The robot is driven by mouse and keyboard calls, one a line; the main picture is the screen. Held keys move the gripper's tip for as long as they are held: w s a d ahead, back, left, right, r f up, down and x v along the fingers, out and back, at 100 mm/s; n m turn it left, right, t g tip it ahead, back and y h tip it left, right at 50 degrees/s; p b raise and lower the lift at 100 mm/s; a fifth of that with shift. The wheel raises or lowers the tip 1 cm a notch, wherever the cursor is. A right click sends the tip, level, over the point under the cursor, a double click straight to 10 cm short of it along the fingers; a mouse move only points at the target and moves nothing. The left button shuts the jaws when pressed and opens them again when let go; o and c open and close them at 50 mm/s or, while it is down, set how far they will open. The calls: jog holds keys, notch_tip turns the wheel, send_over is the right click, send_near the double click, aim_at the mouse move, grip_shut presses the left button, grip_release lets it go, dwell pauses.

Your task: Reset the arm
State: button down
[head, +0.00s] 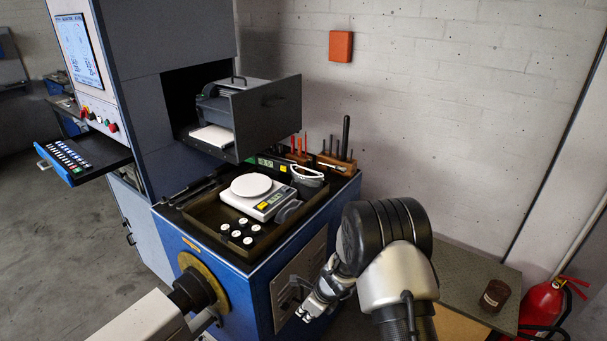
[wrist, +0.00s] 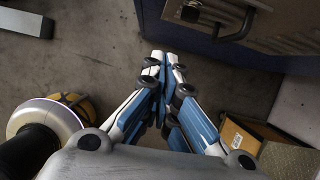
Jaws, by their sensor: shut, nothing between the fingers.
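My gripper (head: 316,302) hangs in front of the blue cabinet, at the lower middle of the head view. In the wrist view my gripper (wrist: 164,58) points toward the concrete floor, its two fingertips together with nothing between them. My arm is folded, with a dark elbow joint at the lower right of the head view. The gripper is apart from the blue cabinet (head: 240,293); the cabinet's lower edge and a handle (wrist: 240,25) show at the top right of the wrist view.
A white scale (head: 262,203) and several small white-topped weights stand in the tray on the cabinet. An open drawer (head: 268,112) juts out above it. At right are a low table (head: 470,280) with a brown jar (head: 494,296) and a red extinguisher (head: 541,303). A cardboard box (wrist: 236,135) lies right of the gripper.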

jog(key=s+d+r+n, duration=0.1)
jog(key=s+r+n, duration=0.25)
jog(key=r, duration=0.55)
jog(key=s+d+r+n+t, duration=0.1)
jog(key=s+r+n, duration=0.1)
jog(key=r+n, duration=0.5)
jog(key=s+d+r+n, duration=0.1)
jog(key=s+r+n, duration=0.15)
jog(key=r, duration=0.95)
jog(key=s+d+r+n+h, duration=0.1)
jog(key=s+d+r+n, duration=0.2)
jog(key=s, duration=0.5)
jog(key=s+d+r+n+h, duration=0.1)
jog(key=s+d+r+n, duration=0.2)
jog(key=s, duration=0.5)
jog(key=s+d+r+n+t+h, duration=0.1)
jog(key=s+d+r+n, duration=0.2)
jog(key=s, duration=0.5)
jog(key=d+n, duration=0.1)
jog(key=n, duration=0.1)
jog(key=shift+s+d+n+h, duration=0.15)
jog(key=shift+d+n+h, duration=0.05)
jog(key=shift+n+h, duration=0.1)
jog(key=c, duration=2.3)
grip_release()
jog(key=shift+r, duration=0.1)
